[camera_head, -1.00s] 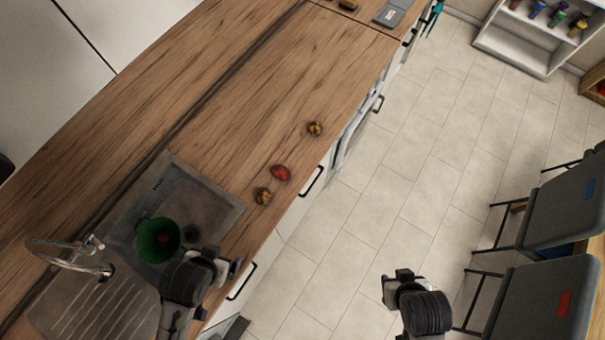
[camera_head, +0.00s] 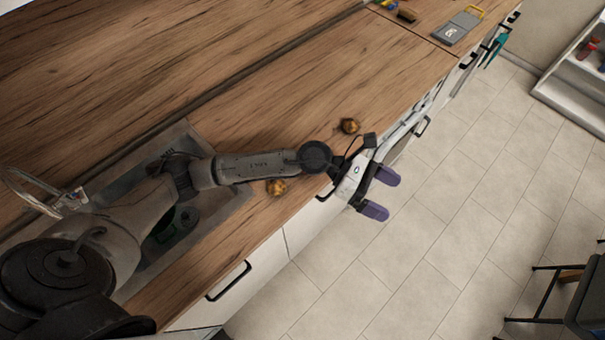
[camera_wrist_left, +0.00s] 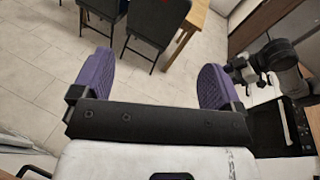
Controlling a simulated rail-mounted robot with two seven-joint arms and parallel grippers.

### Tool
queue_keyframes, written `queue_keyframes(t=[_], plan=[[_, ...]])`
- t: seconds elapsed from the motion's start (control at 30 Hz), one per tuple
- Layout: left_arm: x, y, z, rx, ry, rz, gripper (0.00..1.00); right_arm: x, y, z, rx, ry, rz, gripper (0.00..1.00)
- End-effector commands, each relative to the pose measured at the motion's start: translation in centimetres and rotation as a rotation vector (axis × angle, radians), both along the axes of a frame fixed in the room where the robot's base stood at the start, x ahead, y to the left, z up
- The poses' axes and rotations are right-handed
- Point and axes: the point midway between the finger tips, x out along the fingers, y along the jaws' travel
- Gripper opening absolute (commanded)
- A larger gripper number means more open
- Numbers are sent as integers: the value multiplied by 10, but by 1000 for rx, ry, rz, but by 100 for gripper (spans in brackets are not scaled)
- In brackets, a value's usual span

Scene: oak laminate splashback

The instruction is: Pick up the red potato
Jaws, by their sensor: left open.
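The red potato is not visible now; in the head view my left arm covers the stretch of counter between two yellow-brown potatoes, one nearer the sink (camera_head: 276,187) and one farther along (camera_head: 350,126). My left gripper (camera_head: 382,193) is open and empty, with purple fingers. It reaches past the counter's front edge, over the floor. In the left wrist view the open fingers (camera_wrist_left: 157,78) face the floor and chairs, with nothing between them. My right gripper (camera_wrist_left: 241,72) seems to show small at the right of that view; its jaws are unclear.
The sink (camera_head: 222,205) is partly behind my left arm, with a green bowl (camera_head: 164,232) mostly hidden in it. The wooden counter (camera_head: 290,100) is clear behind the potatoes. Cabinet handles (camera_head: 229,282) stick out along the front. Chairs (camera_wrist_left: 150,25) stand across the floor.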

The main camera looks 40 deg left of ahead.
Motion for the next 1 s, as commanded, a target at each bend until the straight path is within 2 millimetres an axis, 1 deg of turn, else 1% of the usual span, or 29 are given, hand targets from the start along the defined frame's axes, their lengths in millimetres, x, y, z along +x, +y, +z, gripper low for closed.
queue_keyframes(t=[0.03, 0.07, 0.1, 0.17, 0.2, 0.27, 0.3, 0.33, 0.4, 0.5, 0.6, 0.7, 0.77, 1.0], plan=[[9, 16, -37, 177, -86, -68, 92, 0, -1, -24, -2, 0, 1, 43], [13, 27, -52, 279, -128, -113, 92, 0, -1, -31, -3, 0, 2, 43], [19, 44, -70, 412, -174, -167, 92, 0, -1, -38, -4, 0, 3, 43], [28, 74, -94, 602, -223, -241, 92, 0, -1, -50, -4, 0, 3, 43], [35, 95, -106, 719, -245, -284, 92, 0, -1, -56, -4, 0, 3, 43], [43, 128, -120, 882, -261, -343, 92, 0, -1, -65, -4, 0, 2, 43], [48, 151, -126, 978, -261, -375, 92, 0, -1, -71, -3, 1, 2, 43], [51, 166, -130, 1044, -258, -399, 92, 0, -1, -74, -3, 1, 2, 43], [57, 199, -134, 1177, -241, -443, 92, 0, -1, -81, -2, 1, 2, 43], [62, 236, -133, 1315, -208, -487, 92, 0, 0, -88, 0, 1, 0, 43], [63, 260, -132, 1399, -178, -516, 92, -1, 1, -92, 2, 1, -1, 43], [63, 272, -137, 1442, -158, -532, 92, -1, 1, -94, 5, 2, -3, 43], [63, 275, -145, 1452, -152, -537, 92, -1, 2, -93, 6, 2, -3, 43], [63, 276, -185, 1454, -151, -539, 92, -1, 2, -92, 8, 2, -5, 43]])
